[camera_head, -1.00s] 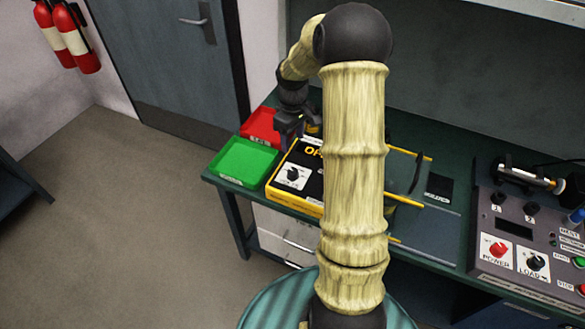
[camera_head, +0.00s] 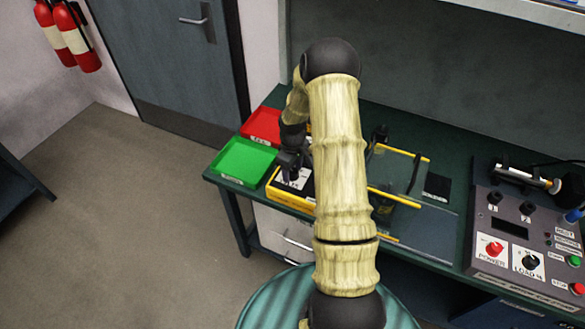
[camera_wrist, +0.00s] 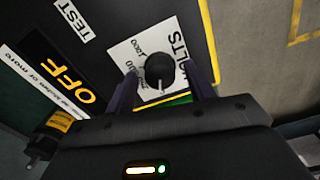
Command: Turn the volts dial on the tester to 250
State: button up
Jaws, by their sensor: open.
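The tester (camera_head: 291,203) is a black box with yellow edges on the green bench, mostly hidden behind my arm in the head view. Its volts dial (camera_wrist: 158,73) is a round black knob on a white label plate (camera_wrist: 128,50), seen in the wrist view with "VOLTS" beside it. A pale pointer mark shows at the knob's lower edge in that view. The scale numbers are small; I cannot tell which one it points at. My gripper (camera_wrist: 161,80) is open, its two fingers on either side of the knob. I cannot tell whether they touch it. In the head view, my gripper (camera_head: 289,160) is over the label plate.
A green tray (camera_head: 243,162) and a red tray (camera_head: 262,126) stand left of the tester. Right of it are a yellow-edged frame (camera_head: 405,180) and a grey control panel (camera_head: 515,235) with knobs. "OFF" and "TEST" markings (camera_wrist: 75,20) lie beside the dial plate.

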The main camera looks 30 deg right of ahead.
jog(key=shift+c, duration=0.2)
jog(key=c, duration=0.9)
jog(key=shift+c, duration=0.2)
jog(key=shift+m, duration=0.4)
jog(key=m+b, duration=0.1)
jog(key=m, duration=0.3)
jog(key=shift+b, duration=0.3)
jog(key=shift+r+m+b, duration=0.1)
jog(key=shift+m+b, duration=0.3)
jog(key=shift+m, duration=1.6)
jog(key=o, duration=1)
